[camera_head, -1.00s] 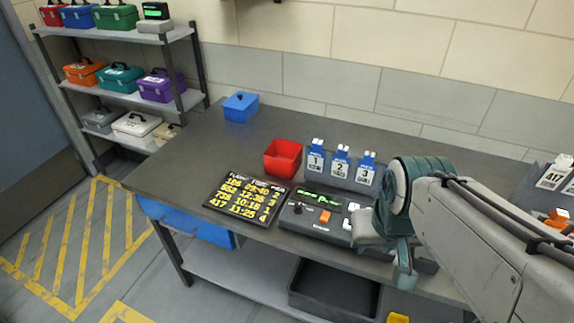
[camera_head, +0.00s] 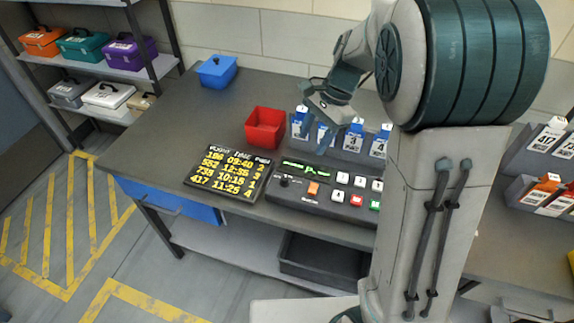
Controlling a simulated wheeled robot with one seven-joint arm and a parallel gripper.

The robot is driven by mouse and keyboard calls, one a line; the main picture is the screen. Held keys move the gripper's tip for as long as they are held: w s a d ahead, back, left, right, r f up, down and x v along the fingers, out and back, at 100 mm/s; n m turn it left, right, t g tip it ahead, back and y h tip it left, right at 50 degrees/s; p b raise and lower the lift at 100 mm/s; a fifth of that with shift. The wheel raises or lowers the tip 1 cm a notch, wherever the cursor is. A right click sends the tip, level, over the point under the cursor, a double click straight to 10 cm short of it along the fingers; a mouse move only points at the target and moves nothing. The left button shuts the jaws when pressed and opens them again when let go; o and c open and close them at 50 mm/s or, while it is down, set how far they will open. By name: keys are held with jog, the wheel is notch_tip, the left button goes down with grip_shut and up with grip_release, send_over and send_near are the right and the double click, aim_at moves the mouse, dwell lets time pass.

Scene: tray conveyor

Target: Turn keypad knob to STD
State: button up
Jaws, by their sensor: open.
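The keypad (camera_head: 325,192) is a dark box on the table with a lit green display, an orange button and several white, red and green keys. Its small dark knob (camera_head: 284,182) is at the left end of its top face. The knob's pointer and any STD mark are too small to read. My gripper (camera_head: 316,128) is open and empty, above and behind the keypad, in front of the numbered blue tags. It is up and to the right of the knob and apart from it. My arm hides part of the table to the right.
A flight board (camera_head: 232,172) lies left of the keypad, with a red bin (camera_head: 265,128) behind it. Numbered blue tags (camera_head: 355,138) stand in a rack behind the keypad. A blue box (camera_head: 217,72) is at the back left. The table's left part is clear.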

aim_at(285, 178)
jog(key=a+f, duration=0.2)
jog(key=f, duration=0.3)
jog(key=a+f+m, duration=0.1)
jog(key=a+f, duration=0.1)
jog(key=f, duration=0.3)
jog(key=w+a+f+m, duration=0.1)
jog(key=a+f, duration=0.1)
jog(key=f, duration=0.3)
jog(key=shift+a+p, duration=0.15)
jog(key=shift+p, duration=0.2)
jog(key=shift+g, duration=0.3)
jog(key=c, duration=1)
